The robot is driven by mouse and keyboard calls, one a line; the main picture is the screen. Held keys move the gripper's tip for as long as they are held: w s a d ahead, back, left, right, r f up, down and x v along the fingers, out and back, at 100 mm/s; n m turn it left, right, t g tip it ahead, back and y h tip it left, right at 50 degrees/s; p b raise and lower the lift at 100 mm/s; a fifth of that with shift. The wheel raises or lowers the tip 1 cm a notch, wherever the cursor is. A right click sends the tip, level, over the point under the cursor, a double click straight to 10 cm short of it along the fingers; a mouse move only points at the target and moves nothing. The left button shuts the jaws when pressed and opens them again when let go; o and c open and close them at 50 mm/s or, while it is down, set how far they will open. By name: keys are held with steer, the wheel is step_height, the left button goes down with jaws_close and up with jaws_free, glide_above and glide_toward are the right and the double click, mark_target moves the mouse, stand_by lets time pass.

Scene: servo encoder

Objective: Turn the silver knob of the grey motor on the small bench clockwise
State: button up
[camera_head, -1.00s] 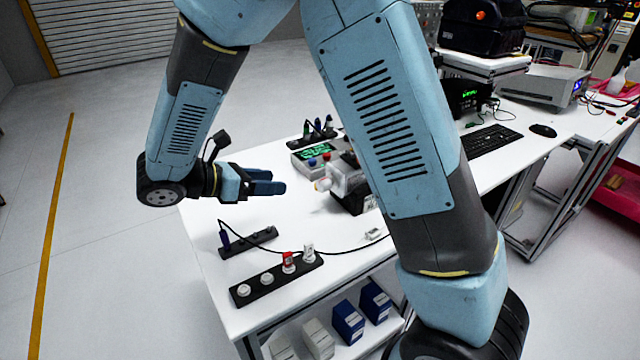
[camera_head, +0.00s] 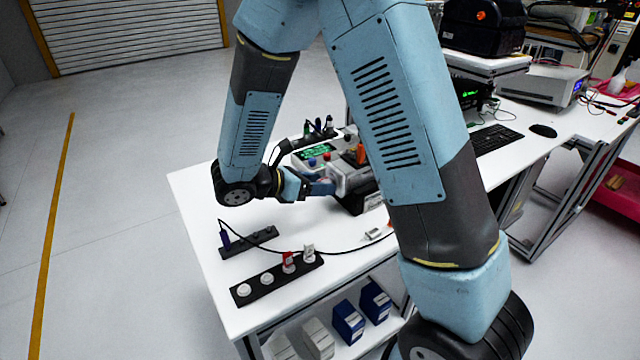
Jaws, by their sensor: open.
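The grey motor (camera_head: 352,178) sits on the white bench (camera_head: 203,200), partly hidden behind my upper arm link. Its silver knob is on the left end, where the fingers of my gripper (camera_head: 324,188) now are. I cannot make the knob out; the fingers cover it. My gripper is open, pointing right, with its fingertips at the motor's left end. I cannot tell whether the fingers touch the knob or only stand around it.
Two black strips with plugs, the nearer one (camera_head: 277,281) in front, lie at the bench's front left. A cable runs across the bench. A keyboard (camera_head: 490,141) lies at the right.

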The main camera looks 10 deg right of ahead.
steer(key=shift+d, duration=0.2)
steer(key=shift+c, duration=0.4)
steer(key=c, duration=1)
steer(key=shift+o, duration=0.2)
steer(key=shift+w, duration=0.1)
